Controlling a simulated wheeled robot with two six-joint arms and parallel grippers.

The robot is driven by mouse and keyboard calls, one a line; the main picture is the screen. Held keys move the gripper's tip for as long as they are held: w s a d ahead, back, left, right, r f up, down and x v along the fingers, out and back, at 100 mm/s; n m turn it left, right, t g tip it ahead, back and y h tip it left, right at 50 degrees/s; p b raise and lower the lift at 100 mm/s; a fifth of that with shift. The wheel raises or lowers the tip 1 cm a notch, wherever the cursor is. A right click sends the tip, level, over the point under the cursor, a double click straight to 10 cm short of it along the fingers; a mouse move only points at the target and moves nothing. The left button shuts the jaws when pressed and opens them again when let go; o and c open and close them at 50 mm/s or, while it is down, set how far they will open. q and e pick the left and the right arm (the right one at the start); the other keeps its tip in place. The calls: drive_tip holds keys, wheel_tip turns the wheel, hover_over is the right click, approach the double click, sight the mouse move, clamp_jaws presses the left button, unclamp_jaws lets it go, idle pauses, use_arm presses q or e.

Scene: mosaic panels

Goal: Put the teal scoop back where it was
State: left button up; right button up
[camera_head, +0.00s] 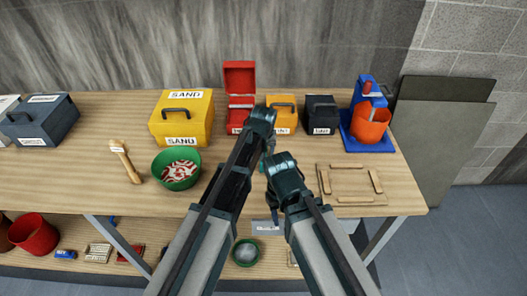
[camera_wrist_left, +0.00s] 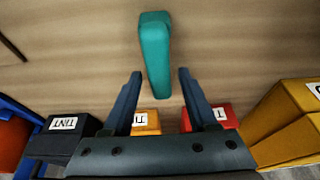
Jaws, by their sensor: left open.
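The teal scoop (camera_wrist_left: 155,50) lies on the wooden bench top in the left wrist view, its long tapered part pointing in between my fingers. My left gripper (camera_wrist_left: 159,74) is open, with one finger to each side of the scoop's narrow end and a gap on both sides. In the head view my left gripper (camera_head: 268,147) hangs over the bench in front of the small boxes, and my arms hide most of the scoop. My right gripper (camera_head: 275,212) is close by at lower right, pointing down; its fingers are too small to read.
Behind stand a yellow sand box (camera_head: 182,118), an open red box (camera_head: 240,78), an orange box (camera_head: 285,126) and a black box (camera_head: 321,128). A green bowl (camera_head: 161,178) stands left.

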use_arm(q)
drive_tip(key=p+v, duration=1.1)
drive_tip(key=v, duration=0.1)
drive_tip(key=shift+r, duration=0.1)
drive_tip(key=s+a+f+m+g+b, duration=0.2)
drive_tip(key=s+a+f, duration=0.1)
drive_tip(key=s, duration=0.8)
drive_tip(key=s+a+f+m+g+y+b, duration=0.1)
drive_tip(key=s+a+f+g+b, duration=0.1)
drive_tip(key=s, duration=0.9)
drive_tip(key=shift+a+f+m+b, duration=0.45)
drive_tip(key=shift+f+b, duration=0.25)
drive_tip(key=shift+f, duration=0.2)
